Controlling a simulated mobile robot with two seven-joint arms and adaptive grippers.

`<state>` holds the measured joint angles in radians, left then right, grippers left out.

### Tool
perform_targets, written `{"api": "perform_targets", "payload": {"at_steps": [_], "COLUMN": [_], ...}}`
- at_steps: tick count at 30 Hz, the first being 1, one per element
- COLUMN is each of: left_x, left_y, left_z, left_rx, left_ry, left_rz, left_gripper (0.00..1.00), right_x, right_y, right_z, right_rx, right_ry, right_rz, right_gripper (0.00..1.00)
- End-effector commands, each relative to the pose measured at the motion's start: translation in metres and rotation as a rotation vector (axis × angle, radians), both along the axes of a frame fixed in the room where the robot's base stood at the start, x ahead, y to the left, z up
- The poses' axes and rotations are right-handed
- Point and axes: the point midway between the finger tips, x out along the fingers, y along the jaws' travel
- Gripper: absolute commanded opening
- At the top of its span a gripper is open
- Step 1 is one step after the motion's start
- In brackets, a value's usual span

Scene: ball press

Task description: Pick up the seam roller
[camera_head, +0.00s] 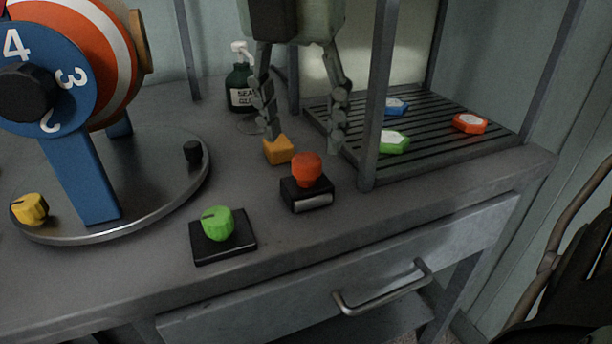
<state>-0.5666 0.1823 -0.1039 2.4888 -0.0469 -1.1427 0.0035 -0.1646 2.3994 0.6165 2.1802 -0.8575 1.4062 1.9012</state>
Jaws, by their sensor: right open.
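A red knob (307,169) stands on a small black block with a shiny silver rounded front (313,201); this looks most like the seam roller, though I cannot be certain. It sits upright on the grey bench. My right gripper (304,146) points down from the top of the view, with its fingers spread wide and nothing held between them. In the picture its fingertips lie just above and to either side of the red knob, apart from it. The left fingertip overlaps an orange block (278,151); I cannot tell if they touch. My left gripper is not in view.
A green knob (217,224) sits on a black pad in front. A slatted rack (440,148) with coloured pieces and an upright post (375,100) is at right. A numbered drum (60,75) stands at left.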

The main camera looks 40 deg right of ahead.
Motion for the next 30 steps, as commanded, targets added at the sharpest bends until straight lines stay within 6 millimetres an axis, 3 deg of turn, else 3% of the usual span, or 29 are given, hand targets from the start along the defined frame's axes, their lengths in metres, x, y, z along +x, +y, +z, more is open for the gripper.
{"api": "perform_targets", "payload": {"at_steps": [10, 20, 30], "left_x": [-0.001, 0.0, 0.0], "left_y": [0.001, 0.0, -0.001], "left_z": [-0.001, 0.0, 0.0], "left_rx": [0.001, -0.001, -0.001], "left_ry": [0.004, -0.002, -0.002], "left_rz": [0.001, -0.001, -0.001], "left_gripper": [0.54, 0.54, 0.54], "right_x": [0.002, 0.003, 0.003], "right_y": [-0.009, -0.01, -0.01], "right_z": [-0.047, -0.053, -0.053], "right_rx": [0.002, 0.002, 0.002], "right_ry": [0.004, -0.001, -0.001], "right_rz": [0.001, -0.002, -0.001], "right_gripper": [0.56, 0.54, 0.12]}}
